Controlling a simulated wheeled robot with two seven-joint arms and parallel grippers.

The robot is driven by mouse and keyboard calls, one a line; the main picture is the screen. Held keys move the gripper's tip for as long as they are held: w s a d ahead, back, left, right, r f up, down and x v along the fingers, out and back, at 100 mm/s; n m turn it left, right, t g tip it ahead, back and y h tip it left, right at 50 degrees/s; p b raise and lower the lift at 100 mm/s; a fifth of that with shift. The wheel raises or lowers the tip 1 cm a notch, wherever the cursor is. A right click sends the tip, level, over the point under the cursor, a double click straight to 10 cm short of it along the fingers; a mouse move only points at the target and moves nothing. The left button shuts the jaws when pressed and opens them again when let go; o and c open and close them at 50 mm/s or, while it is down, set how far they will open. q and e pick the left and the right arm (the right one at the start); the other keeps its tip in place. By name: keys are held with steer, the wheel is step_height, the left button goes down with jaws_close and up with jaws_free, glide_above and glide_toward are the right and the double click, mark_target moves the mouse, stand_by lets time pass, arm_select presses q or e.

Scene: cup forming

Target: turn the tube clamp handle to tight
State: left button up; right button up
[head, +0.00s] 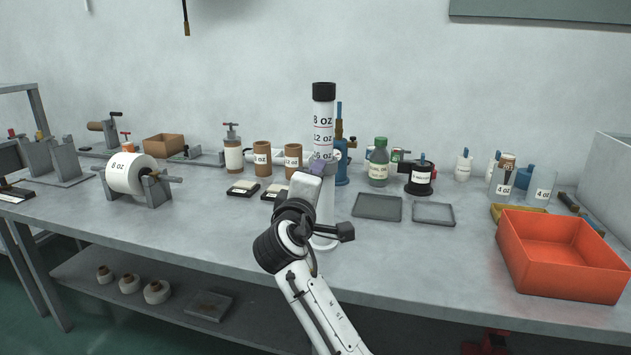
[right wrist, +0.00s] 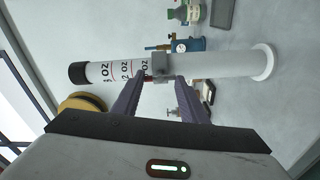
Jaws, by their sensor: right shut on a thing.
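A tall white tube (head: 323,115) with a black cap and ounce marks stands upright on a round base on the bench. In the right wrist view the tube (right wrist: 205,65) lies across the picture. A grey tube clamp (right wrist: 158,63) sits around its middle. My right gripper (head: 322,168) reaches up from the front to the clamp. In the right wrist view the purple fingers of my right gripper (right wrist: 157,80) meet the near side of the clamp, shut on its handle, which is mostly hidden between them. The handle's angle cannot be made out. My left gripper is not in view.
An orange bin (head: 562,256) stands at the front right. Two dark trays, a grey one (head: 377,207) and a smaller one (head: 433,214), lie right of the tube. A paper roll (head: 132,174) stands at the left. Brown cups (head: 262,158) and a blue press (head: 341,150) stand behind.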

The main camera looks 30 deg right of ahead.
steer(key=o, duration=0.9)
steer(key=shift+f, duration=0.1)
steer(key=shift+o, duration=0.2)
steer(key=v, duration=1)
steer(key=shift+a+b, duration=0.15)
steer(key=shift+b, duration=0.3)
